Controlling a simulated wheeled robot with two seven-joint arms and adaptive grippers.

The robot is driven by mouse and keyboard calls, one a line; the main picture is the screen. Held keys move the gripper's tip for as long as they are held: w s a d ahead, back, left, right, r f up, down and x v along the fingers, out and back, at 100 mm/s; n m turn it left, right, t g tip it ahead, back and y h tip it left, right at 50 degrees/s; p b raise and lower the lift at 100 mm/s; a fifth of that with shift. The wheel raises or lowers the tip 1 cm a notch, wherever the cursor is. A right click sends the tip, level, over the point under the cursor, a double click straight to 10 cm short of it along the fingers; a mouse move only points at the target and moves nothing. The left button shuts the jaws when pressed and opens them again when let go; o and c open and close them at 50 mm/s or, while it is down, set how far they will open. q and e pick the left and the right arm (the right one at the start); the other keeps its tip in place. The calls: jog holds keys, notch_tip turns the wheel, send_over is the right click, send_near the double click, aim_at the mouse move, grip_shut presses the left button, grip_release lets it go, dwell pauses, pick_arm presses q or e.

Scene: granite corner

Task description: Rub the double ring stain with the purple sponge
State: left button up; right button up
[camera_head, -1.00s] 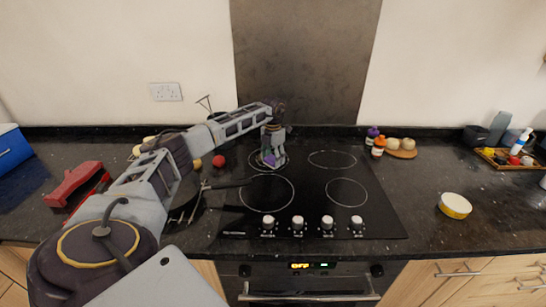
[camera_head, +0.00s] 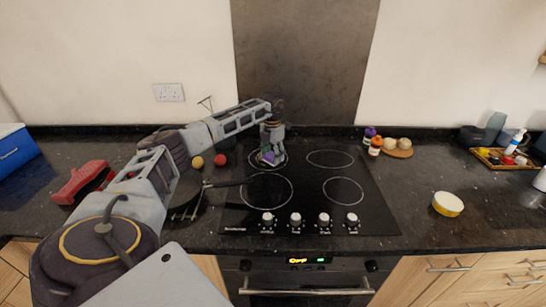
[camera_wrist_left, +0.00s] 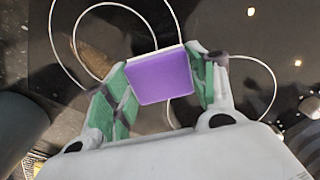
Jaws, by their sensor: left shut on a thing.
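My left gripper (camera_head: 268,152) reaches over the rear left zone of the black hob and points down. It is shut on the purple sponge (camera_wrist_left: 160,76), which sits between its green finger pads in the left wrist view. In the head view the sponge (camera_head: 268,158) is small at the fingertips, low over the hob; I cannot tell if it touches the glass. Pale ring lines and a dull brownish patch (camera_wrist_left: 100,42) lie beyond the sponge in the wrist view. I cannot tell for sure which marks are the double ring stain. My right gripper is not in view.
A dark pan (camera_head: 190,188) stands left of the hob, below my left arm. A red thing (camera_head: 82,182) lies farther left.

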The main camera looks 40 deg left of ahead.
aim_at(272, 155)
pick_arm(q)
jog(key=shift+r+p, duration=0.55)
jog(key=shift+r, duration=0.35)
jog(key=shift+r+p, duration=0.55)
jog(key=shift+r, duration=0.1)
jog(key=shift+r+p, duration=0.55)
jog(key=shift+r, duration=0.5)
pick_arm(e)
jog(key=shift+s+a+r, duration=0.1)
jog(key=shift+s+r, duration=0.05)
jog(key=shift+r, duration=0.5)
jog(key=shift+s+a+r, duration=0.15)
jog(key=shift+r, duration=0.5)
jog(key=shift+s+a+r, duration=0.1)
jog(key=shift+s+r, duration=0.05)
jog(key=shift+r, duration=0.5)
pick_arm(q)
jog(key=shift+f, duration=0.1)
